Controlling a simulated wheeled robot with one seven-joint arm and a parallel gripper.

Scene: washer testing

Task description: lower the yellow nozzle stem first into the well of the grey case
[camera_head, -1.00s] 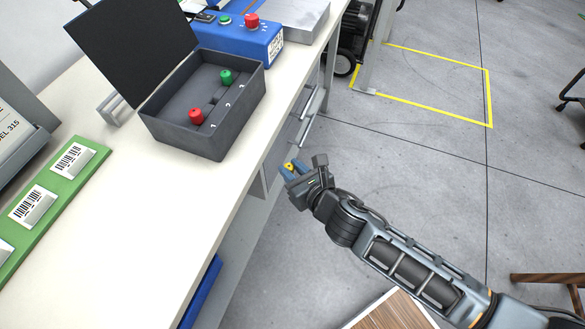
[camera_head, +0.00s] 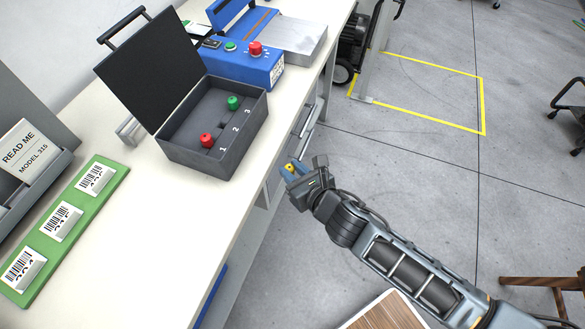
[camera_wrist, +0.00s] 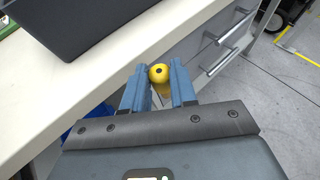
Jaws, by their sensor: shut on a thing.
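The yellow nozzle (camera_wrist: 159,74) is held between the blue fingertips of my gripper (camera_wrist: 158,92) in the wrist view; its round end with a dark hole faces the camera and its stem is mostly hidden. In the head view my gripper (camera_head: 290,170) is shut on the nozzle (camera_head: 289,167), off the table's right edge, above the floor. The grey case (camera_head: 212,165) stands open on the table, up and left of my gripper. It holds a red nozzle (camera_head: 207,140) and a green nozzle (camera_head: 233,102), beside the printed numbers 1, 2 and 3. Part of the case shows in the wrist view (camera_wrist: 85,25).
The case's dark lid (camera_head: 150,70) stands raised at its back left. A blue box (camera_head: 240,65) with red and green buttons is behind it. A green board (camera_head: 72,225) with barcode labels lies at left. The bare white tabletop (camera_head: 190,215) is free in front of the case.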

